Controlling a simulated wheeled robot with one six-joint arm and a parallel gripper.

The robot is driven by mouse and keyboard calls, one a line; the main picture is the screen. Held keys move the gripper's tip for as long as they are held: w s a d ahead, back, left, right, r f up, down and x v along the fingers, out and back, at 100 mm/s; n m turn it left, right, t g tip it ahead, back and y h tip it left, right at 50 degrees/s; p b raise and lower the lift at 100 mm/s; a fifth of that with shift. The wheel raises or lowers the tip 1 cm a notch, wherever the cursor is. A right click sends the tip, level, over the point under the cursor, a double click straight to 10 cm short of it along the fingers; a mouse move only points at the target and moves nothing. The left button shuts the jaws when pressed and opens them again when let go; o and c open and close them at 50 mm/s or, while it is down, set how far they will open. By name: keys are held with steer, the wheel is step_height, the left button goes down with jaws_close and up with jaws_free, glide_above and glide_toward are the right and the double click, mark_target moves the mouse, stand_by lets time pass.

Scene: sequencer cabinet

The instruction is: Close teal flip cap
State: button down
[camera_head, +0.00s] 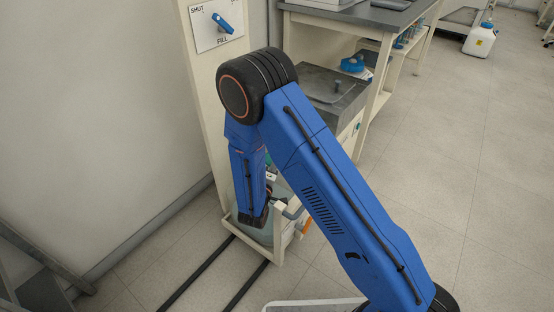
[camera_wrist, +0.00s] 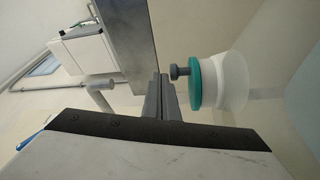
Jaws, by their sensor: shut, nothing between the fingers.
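The teal flip cap (camera_wrist: 195,82) is a round disc with a grey knob (camera_wrist: 178,72) on its outer face. In the wrist view it lies close against the white neck (camera_wrist: 225,82) of a pale container; I cannot tell whether it is fully seated. My gripper (camera_wrist: 161,80) is shut and empty, just left of the cap and knob with a small gap. In the head view, my arm hides most of the cap, and only a small teal patch (camera_head: 268,162) shows behind it. The pale container (camera_head: 262,232) sits low in a cream frame.
The cream frame (camera_head: 279,242) surrounds the container near dark floor rails (camera_head: 245,287). A cream post carries a SHUT/FILL panel with a blue lever (camera_head: 222,23). A bench with a grey top (camera_head: 335,95) stands behind. Floor at right is clear, with a white jug (camera_head: 480,40) farther back.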

steer(key=shift+r, duration=0.15)
step_height(320, 180, up, 10)
stand_by(0.6)
steer(key=s+d+r+m+g+h, duration=0.1)
steer(key=d+r+m+g+h, duration=0.2)
steer(key=d, duration=0.4)
steer(key=s+d+r+m+g+h, duration=0.1)
steer(key=s+d+r+g+h, duration=0.15)
steer(key=d+r, duration=0.4)
steer(key=s+d+r+m+g+h, duration=0.1)
steer(key=s+d+m+g, duration=0.1)
steer(key=s+d+g, duration=0.45)
steer(key=s+d+r+m+g, duration=0.15)
steer(key=s+d, duration=0.25)
steer(key=d, duration=0.6)
steer(key=s+d+r+m+g+y, duration=0.1)
steer(key=s+d+m+g+y, duration=0.15)
steer(key=s, duration=0.55)
steer(key=s+d+m+g+y, duration=0.1)
steer(key=s+d+y, duration=0.15)
steer(key=s, duration=0.55)
steer(key=s+a+r+t+y, duration=0.3)
steer(key=s+a+r+y, duration=0.1)
steer(key=s+a+y, duration=0.3)
steer(key=shift+s+a+t+y, duration=0.35)
steer(key=shift+s+t, duration=0.05)
steer(key=shift+s, duration=0.1)
